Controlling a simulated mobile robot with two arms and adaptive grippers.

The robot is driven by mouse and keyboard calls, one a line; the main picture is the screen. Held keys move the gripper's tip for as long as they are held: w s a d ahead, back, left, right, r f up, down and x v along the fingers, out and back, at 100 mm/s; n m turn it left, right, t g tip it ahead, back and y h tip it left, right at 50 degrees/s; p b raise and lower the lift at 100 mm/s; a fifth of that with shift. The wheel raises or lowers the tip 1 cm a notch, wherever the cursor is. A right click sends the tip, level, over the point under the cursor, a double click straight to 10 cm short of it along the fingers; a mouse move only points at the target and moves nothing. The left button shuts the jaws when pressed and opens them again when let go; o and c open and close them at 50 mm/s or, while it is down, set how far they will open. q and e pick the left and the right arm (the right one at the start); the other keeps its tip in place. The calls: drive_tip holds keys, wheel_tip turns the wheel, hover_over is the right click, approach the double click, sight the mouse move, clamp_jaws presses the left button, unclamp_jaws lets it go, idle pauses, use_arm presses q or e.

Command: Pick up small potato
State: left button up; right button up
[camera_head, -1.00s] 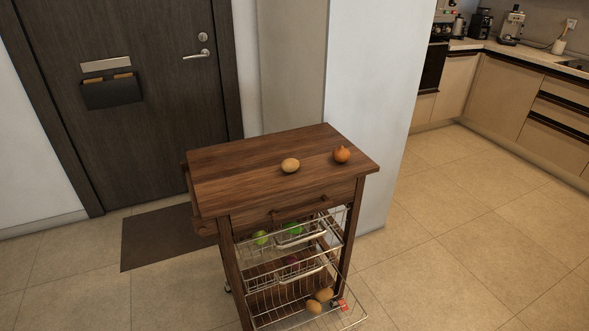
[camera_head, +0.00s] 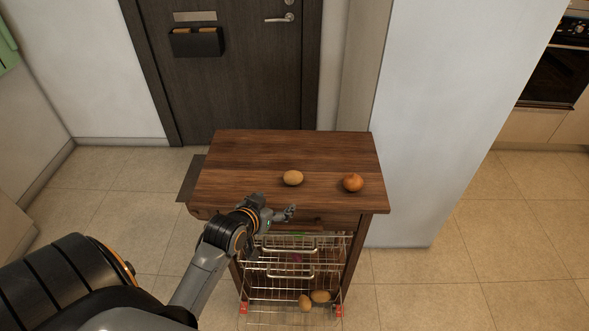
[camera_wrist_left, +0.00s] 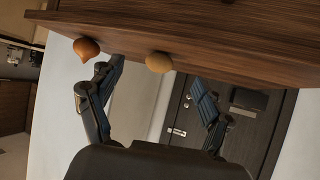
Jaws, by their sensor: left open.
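A small, light tan potato (camera_head: 292,177) lies on the wooden top of a kitchen cart (camera_head: 240,160), near its middle. It also shows in the left wrist view (camera_wrist_left: 159,62), between the fingers and beyond them. My left gripper (camera_head: 289,213) is at the cart's front edge, nearer to me than the potato and apart from it. In the left wrist view its two fingers (camera_wrist_left: 154,72) are spread, with nothing held between them. My right gripper is in neither view.
An orange-brown onion (camera_head: 353,182) lies right of the potato. Wire baskets (camera_head: 290,270) hang below, and more potatoes (camera_head: 320,296) lie in the lowest one. A white wall (camera_head: 440,110) stands to the right and a dark door (camera_head: 240,70) behind. The top's left side is clear.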

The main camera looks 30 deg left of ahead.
use_arm(q)
wheel_tip(320, 180, up, 3)
drive_tip(key=a, duration=0.1)
approach(291, 178)
drive_tip(key=shift+t, duration=0.3)
drive_tip(key=w+f, duration=0.1)
drive_tip(key=w+f+p, duration=0.1)
drive_tip(key=w+f, duration=0.1)
drive_tip(key=shift+w+a+f, duration=0.1)
drive_tip(key=shift+w+a, duration=0.05)
drive_tip(key=shift+a, duration=0.2)
drive_tip(key=shift+w+f, duration=0.15)
drive_tip(key=shift+w, duration=0.1)
drive_tip(key=shift+w+a+f, duration=0.1)
drive_tip(key=shift+w+f, duration=0.05)
drive_tip(key=shift+w, duration=0.45)
drive_tip(key=p+x, duration=0.1)
drive_tip(key=x, duration=0.2)
drive_tip(key=shift+w, duration=0.15)
drive_tip(key=shift+w+f, duration=0.3)
drive_tip(key=shift+w, duration=0.1)
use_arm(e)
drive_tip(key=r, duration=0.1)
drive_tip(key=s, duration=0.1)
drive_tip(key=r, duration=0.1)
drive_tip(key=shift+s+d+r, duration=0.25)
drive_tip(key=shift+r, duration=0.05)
use_arm(q)
drive_tip(key=shift+c, duration=0.2)
